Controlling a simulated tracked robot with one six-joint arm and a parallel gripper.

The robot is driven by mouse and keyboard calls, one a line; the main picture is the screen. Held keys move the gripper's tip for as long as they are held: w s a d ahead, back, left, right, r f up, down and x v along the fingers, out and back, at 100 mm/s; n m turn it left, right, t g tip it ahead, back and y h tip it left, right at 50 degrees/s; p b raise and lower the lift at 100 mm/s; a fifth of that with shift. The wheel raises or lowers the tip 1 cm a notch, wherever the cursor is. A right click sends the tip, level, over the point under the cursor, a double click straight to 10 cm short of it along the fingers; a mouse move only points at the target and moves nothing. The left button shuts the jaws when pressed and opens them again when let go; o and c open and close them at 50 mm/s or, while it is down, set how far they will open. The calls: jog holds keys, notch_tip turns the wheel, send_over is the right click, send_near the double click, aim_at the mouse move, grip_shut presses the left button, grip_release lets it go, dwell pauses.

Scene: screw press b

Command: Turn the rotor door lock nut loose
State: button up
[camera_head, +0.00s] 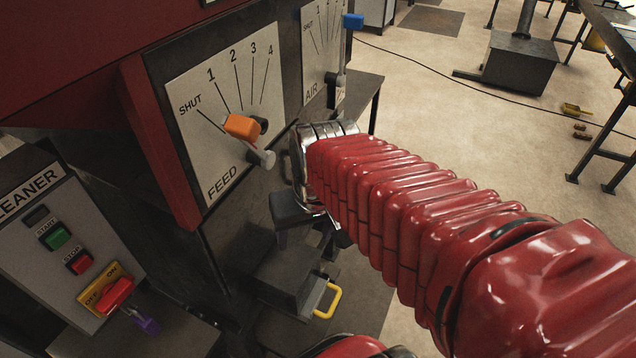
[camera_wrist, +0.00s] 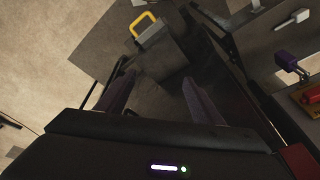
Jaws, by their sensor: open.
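My gripper (camera_wrist: 157,88) is open and empty in the wrist view, its two dark purplish fingers spread apart over a dark gap beside the machine. I cannot make out a rotor door lock nut in either view. A dark box with a yellow handle (camera_head: 328,300) stands low under my gripper. The yellow handle (camera_wrist: 147,28) also shows at the top of the wrist view, beyond and apart from the fingers.
The FEED panel (camera_head: 212,130) has an orange-handled lever (camera_head: 243,126); the AIR panel (camera_head: 320,45) has a blue-handled one (camera_head: 352,20). The CLEANER box (camera_head: 75,240) at left has buttons and a red switch (camera_head: 115,294). Open floor (camera_head: 440,110) lies to the right.

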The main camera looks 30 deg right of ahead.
jog(key=w+d+f+m+t+y, duration=0.1)
jog(key=w+d+f+m+y, duration=0.1)
jog(key=d+f+m+y, duration=0.6)
jog(key=w+d+f+m+y, duration=0.25)
jog(key=d+f+m, duration=0.35)
jog(key=f+m, duration=0.55)
jog(key=w+d+m+t, duration=0.4)
jog(key=d+m+t, duration=0.1)
jog(key=d+m, duration=0.2)
jog(key=w+d+m+t+h, duration=0.1)
jog(key=w+d+m+t, duration=0.3)
jog(key=m, duration=0.6)
jog(key=d+t, duration=0.2)
jog(key=shift+w+d+r+t, duration=0.3)
jog(key=shift+d+r, duration=0.1)
jog(key=shift+w+a, duration=0.1)
jog(key=x, duration=1.3)
jog(key=shift+w, duration=0.25)
jog(key=shift+a+f, duration=0.1)
